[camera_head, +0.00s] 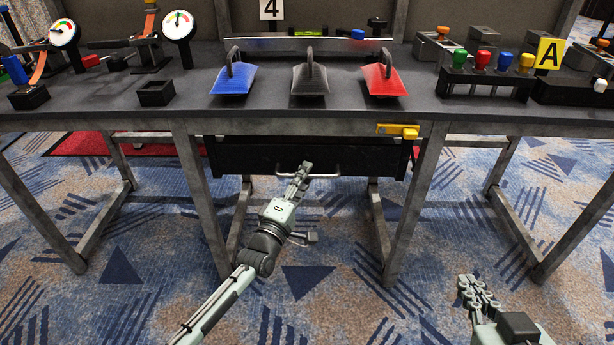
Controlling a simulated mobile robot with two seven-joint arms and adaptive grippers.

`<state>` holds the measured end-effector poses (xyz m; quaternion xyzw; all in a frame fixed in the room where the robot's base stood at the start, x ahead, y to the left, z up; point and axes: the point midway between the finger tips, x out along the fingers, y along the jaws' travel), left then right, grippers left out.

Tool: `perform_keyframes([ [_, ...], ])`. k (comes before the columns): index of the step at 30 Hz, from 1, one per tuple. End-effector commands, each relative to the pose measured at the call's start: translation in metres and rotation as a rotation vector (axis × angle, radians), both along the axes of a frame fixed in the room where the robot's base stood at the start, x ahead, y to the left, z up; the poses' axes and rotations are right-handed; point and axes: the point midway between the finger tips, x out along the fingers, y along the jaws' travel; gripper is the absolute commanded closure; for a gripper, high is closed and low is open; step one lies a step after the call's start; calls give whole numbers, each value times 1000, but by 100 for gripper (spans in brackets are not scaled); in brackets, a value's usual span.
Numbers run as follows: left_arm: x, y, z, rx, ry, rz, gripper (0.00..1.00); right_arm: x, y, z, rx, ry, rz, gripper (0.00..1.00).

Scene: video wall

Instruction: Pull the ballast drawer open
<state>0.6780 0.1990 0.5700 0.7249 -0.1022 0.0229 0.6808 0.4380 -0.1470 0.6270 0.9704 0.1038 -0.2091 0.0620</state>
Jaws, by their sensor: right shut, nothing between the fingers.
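The ballast drawer (250,160) is a wide black box hung under the dark table top, with a pale bar handle (326,176) on its front. The drawer front sits under the table's front edge and looks closed. My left gripper (304,170) is at the left part of the handle, its fingertips overlapping the bar. Whether its fingers are closed around the bar is too small to tell. My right gripper (478,290) is shut and empty, low at the lower right, well away from the drawer. A yellow latch (398,131) is at the table edge above the drawer's right end.
On the table (190,103) are a blue bag (233,82), a grey bag (310,82) and a red bag (384,82), each with a handle. Gauges stand at left, coloured knobs at right. Grey table legs (408,205) flank the drawer. Carpet in front is clear.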

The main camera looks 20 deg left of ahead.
Motion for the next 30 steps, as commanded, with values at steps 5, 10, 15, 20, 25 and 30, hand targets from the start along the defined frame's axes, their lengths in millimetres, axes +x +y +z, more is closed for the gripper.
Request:
perform_keyframes([
  [5, 9, -2, 2, 1, 0, 0, 68, 2, 3, 4, 8, -20, 4, 100],
  [10, 10, -2, 2, 1, 1, 0, 68, 2, 3, 4, 9, -20, 5, 100],
  [15, 9, -1, 2, 1, 1, 0, 82, 2, 3, 4, 9, -20, 5, 100],
  [20, 9, -1, 2, 1, 1, 0, 100, 2, 3, 4, 9, -20, 5, 100],
  [25, 9, -1, 2, 1, 1, 0, 100, 2, 3, 4, 9, -20, 5, 100],
  [30, 9, -1, 2, 1, 1, 0, 100, 2, 3, 4, 9, -20, 5, 100],
])
